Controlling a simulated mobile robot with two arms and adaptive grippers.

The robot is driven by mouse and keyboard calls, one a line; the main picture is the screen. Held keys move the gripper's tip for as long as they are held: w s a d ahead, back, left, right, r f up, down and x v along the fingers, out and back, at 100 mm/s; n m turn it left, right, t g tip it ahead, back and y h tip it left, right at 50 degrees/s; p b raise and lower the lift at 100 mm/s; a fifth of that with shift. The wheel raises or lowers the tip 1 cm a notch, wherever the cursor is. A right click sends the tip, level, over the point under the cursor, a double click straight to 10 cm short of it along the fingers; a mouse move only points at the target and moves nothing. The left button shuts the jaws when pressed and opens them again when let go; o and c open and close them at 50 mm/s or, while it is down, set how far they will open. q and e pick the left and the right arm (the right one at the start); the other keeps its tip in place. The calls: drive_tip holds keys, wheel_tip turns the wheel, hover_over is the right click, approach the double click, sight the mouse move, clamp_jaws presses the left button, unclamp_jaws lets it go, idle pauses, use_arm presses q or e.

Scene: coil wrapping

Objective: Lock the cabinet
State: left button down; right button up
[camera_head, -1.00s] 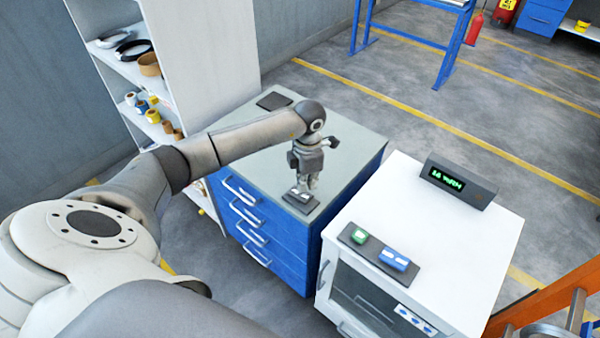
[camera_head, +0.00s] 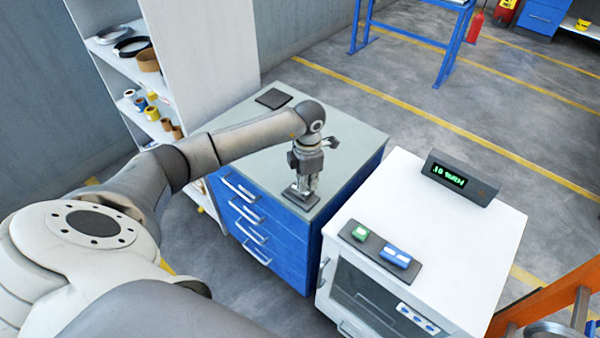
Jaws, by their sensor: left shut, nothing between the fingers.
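The blue drawer cabinet (camera_head: 285,238) with a grey top stands in the middle, its several drawers looking closed. A small dark plate (camera_head: 302,201) lies on its top near the front right corner. My left gripper (camera_head: 304,190) points down right over this plate, shut, with nothing seen held. Whether the fingertips touch the plate I cannot tell. A second dark flat pad (camera_head: 273,98) lies at the back left of the cabinet top. My right gripper is not in view.
A white cabinet (camera_head: 440,215) with a green display box (camera_head: 459,180) and a panel of green and blue buttons (camera_head: 380,249) stands close on the right. A white shelf unit (camera_head: 200,60) is behind left. An orange frame (camera_head: 555,290) is at lower right. Open floor lies behind.

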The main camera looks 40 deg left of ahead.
sight(307, 193)
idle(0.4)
use_arm(q)
drive_tip(key=shift+f+b, duration=1.25)
drive_tip(key=shift+f, duration=0.2)
idle(0.7)
drive_tip(key=shift+r, duration=0.15)
drive_tip(key=shift+r+p, duration=2.25)
drive_tip(key=shift+r, duration=1.15)
